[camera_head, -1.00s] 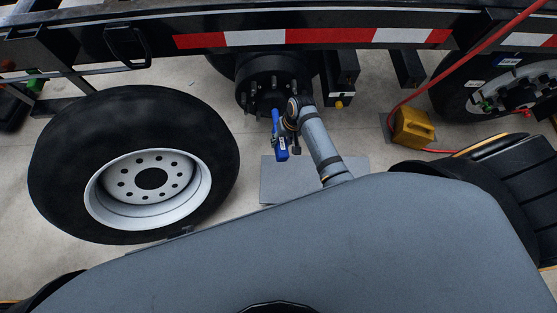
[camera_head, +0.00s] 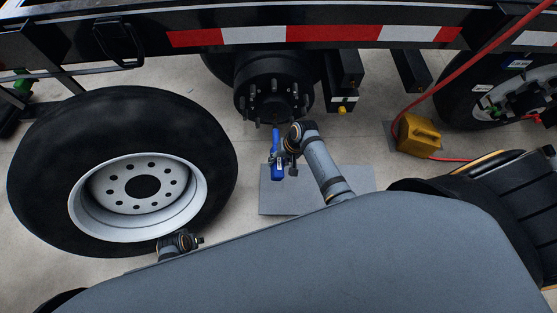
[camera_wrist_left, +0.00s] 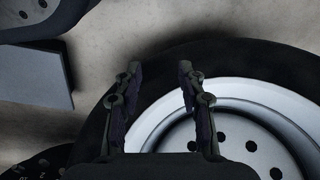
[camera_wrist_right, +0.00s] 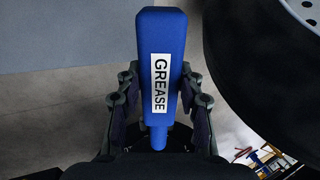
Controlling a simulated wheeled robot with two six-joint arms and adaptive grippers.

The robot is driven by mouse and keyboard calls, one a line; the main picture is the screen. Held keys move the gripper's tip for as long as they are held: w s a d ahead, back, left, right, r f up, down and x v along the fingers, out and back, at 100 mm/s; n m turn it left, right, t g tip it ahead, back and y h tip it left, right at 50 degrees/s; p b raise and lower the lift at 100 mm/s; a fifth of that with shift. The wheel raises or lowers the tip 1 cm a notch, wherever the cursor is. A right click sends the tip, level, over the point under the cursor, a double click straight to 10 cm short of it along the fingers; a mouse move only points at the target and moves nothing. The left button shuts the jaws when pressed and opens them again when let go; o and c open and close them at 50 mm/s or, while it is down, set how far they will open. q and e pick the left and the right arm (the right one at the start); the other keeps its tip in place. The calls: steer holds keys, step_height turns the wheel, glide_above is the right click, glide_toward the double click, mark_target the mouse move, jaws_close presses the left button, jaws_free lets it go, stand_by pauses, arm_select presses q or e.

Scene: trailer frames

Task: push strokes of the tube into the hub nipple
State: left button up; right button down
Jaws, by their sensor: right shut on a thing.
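The blue grease tube (camera_head: 277,168) is in my right gripper (camera_head: 287,164), below and in front of the black wheel hub (camera_head: 272,94). In the right wrist view the tube (camera_wrist_right: 161,50), with a white GREASE label, stands between both fingers of the right gripper (camera_wrist_right: 160,88), which are shut on it. In the head view the tube's thin end points up toward the hub, with a gap between them. The hub nipple is too small to make out. My left gripper (camera_wrist_left: 158,78) is open and empty in front of the loose wheel (camera_wrist_left: 262,100).
The loose wheel also shows in the head view, its tyre (camera_head: 60,140) at the left. A grey plate (camera_head: 350,180) lies on the floor under the hub. A yellow chock (camera_head: 418,134) and a red hose (camera_head: 450,85) are at the right. The striped trailer rail (camera_head: 330,34) crosses above.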

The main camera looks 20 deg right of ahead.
steer(key=shift+r+p, duration=0.15)
steer(key=shift+p, duration=0.15)
steer(key=shift+w+d, duration=0.1)
steer(key=shift+w, duration=0.25)
steer(key=shift+w+d+f+b, duration=0.2)
steer(key=shift+w+b, duration=0.2)
steer(key=shift+w, duration=0.15)
arm_select(q)
steer(key=shift+w+d+r, duration=0.25)
steer(key=shift+w+r, duration=0.2)
steer(key=shift+r, duration=0.3)
arm_select(e)
steer(key=shift+w+d+r, duration=0.1)
steer(key=shift+w+d, duration=0.1)
steer(key=shift+w, duration=0.5)
steer(key=shift+w+d, duration=0.15)
steer(key=shift+w, duration=0.5)
